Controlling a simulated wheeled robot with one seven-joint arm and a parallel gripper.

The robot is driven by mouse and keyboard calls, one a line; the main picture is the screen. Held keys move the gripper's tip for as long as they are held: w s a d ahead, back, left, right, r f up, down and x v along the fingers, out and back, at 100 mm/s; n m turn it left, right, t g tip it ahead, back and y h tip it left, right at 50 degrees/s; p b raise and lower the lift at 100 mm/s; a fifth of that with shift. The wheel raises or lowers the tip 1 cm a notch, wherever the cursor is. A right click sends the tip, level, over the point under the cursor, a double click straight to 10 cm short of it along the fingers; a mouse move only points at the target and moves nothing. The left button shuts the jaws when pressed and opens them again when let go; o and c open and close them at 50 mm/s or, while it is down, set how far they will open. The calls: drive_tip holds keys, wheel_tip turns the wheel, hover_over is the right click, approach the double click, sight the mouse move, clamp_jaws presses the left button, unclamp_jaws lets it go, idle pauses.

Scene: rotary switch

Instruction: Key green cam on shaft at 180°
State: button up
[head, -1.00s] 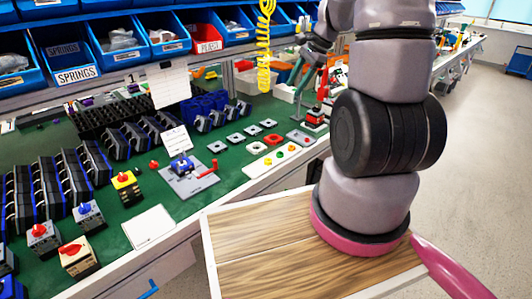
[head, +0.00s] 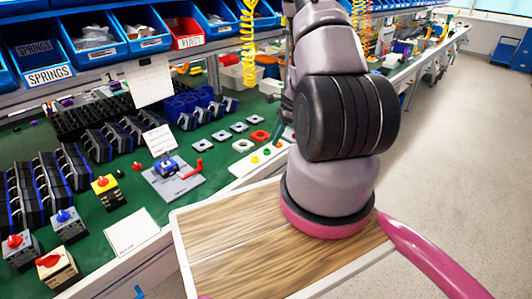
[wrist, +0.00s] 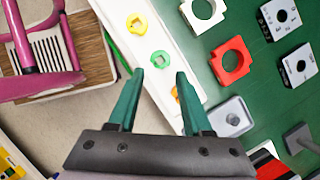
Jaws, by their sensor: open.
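The green cam (wrist: 160,57) is a small ring with a square hole, lying on a white strip (wrist: 186,66) in the wrist view. A yellow cam (wrist: 137,24) lies beyond it, and an orange one (wrist: 176,94) nearer, partly behind the right finger. My gripper (wrist: 160,86) is open and empty, its green fingers straddling the area just below the green cam in the picture; height above it is unclear. In the head view my arm hides the gripper. A blue switch body (head: 168,168) sits on a grey fixture (head: 178,185) with a red handle; its shaft is too small to make out.
A red square plate (wrist: 232,61) and white and grey plates lie on the green mat right of the strip. Black-blue racks, switches with coloured knobs (head: 107,190) and a white card (head: 132,232) occupy the left bench. Blue bins (head: 92,40) line the back.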

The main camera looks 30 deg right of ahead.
sight(269, 150)
drive_tip(key=x, duration=0.5)
drive_tip(key=shift+a+f, duration=0.15)
clamp_jaws()
drive_tip(key=shift+w, duration=0.1)
